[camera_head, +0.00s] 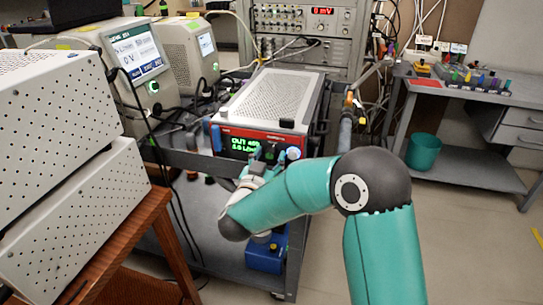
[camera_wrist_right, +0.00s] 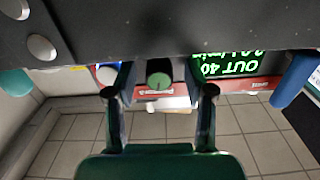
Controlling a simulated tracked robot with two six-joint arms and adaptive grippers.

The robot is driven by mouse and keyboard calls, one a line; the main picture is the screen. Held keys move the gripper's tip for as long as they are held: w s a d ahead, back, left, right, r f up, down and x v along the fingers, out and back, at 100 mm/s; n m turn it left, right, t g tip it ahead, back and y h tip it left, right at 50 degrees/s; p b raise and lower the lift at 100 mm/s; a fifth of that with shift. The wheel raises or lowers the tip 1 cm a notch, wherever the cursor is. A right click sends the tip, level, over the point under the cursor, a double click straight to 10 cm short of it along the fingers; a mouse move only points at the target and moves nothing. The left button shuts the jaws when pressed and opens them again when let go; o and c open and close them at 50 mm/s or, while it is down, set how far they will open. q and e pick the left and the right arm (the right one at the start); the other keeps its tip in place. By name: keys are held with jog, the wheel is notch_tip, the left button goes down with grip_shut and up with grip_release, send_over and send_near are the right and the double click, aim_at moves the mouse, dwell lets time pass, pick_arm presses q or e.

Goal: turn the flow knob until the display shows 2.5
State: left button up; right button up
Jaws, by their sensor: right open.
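The classifier (camera_head: 272,98) is a grey box with a red and blue front on the cart. Its green display (camera_head: 243,145) is partly hidden by my arm in the head view. In the right wrist view the display (camera_wrist_right: 240,64) is upside down and cut off; it shows "OUT 40" and a flow in l/min whose first digit I cannot read surely. The dark flow knob with a green face (camera_wrist_right: 160,73) lies between the spread fingers of my right gripper (camera_wrist_right: 159,92), with gaps on both sides. The right gripper (camera_head: 258,172) is before the panel in the head view. My left gripper is not in view.
A blue and white round fitting (camera_head: 293,153) sits on the panel near the knob; it also shows beside one finger in the wrist view (camera_wrist_right: 106,74). Perforated white boxes (camera_head: 70,170) stand at the left. Open floor (camera_head: 465,245) lies at the right.

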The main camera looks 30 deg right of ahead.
grip_shut()
jog(key=shift+f+m+b, duration=0.15)
jog(key=shift+m+b, duration=0.15)
jog(key=shift+b, duration=0.35)
grip_release()
